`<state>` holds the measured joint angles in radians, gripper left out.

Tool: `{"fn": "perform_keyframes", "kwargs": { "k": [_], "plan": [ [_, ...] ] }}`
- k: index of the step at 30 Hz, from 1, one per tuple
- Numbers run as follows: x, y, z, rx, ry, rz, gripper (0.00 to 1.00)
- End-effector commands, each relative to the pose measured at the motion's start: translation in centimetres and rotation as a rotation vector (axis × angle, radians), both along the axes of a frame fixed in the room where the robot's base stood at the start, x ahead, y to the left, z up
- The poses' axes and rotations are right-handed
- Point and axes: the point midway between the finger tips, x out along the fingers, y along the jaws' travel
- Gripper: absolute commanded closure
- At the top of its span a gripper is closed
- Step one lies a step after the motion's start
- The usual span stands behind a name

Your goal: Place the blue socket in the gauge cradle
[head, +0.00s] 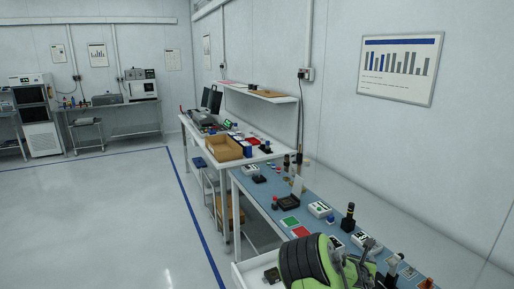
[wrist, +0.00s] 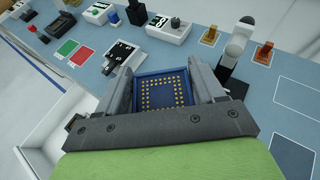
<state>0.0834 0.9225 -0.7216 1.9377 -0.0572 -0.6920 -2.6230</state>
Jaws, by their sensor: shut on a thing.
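My gripper (wrist: 163,78) is shut on the blue socket (wrist: 163,94), a square blue piece with a ring of gold dots on its face. Its two grey fingers press its left and right sides, above the blue bench top. In the head view my gripper (head: 364,252) is partly hidden by my green wrist, and the socket cannot be made out. A dark fixture with a tilted white-and-grey post (wrist: 237,45) stands just beyond the right finger; it may be the gauge cradle, but I cannot tell. My right finger hides part of its base.
A black-and-white device (wrist: 122,55) lies beyond the left finger. White instrument boxes (wrist: 168,28) and orange parts (wrist: 263,53) stand farther back. Red (wrist: 82,56) and green (wrist: 65,48) mats lie left. Bare blue bench with outlined rectangles (wrist: 275,100) is at right.

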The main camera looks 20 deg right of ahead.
Motion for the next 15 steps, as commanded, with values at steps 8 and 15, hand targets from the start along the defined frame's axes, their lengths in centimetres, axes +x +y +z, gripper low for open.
{"fn": "perform_keyframes", "kwargs": {
  "k": [8,15],
  "plan": [
    [1.8,18.0,-6.7,0.014,0.004,0.385,0.66],
    [-1.9,30.8,-9.3,0.022,-0.011,0.674,0.66]
  ]
}}
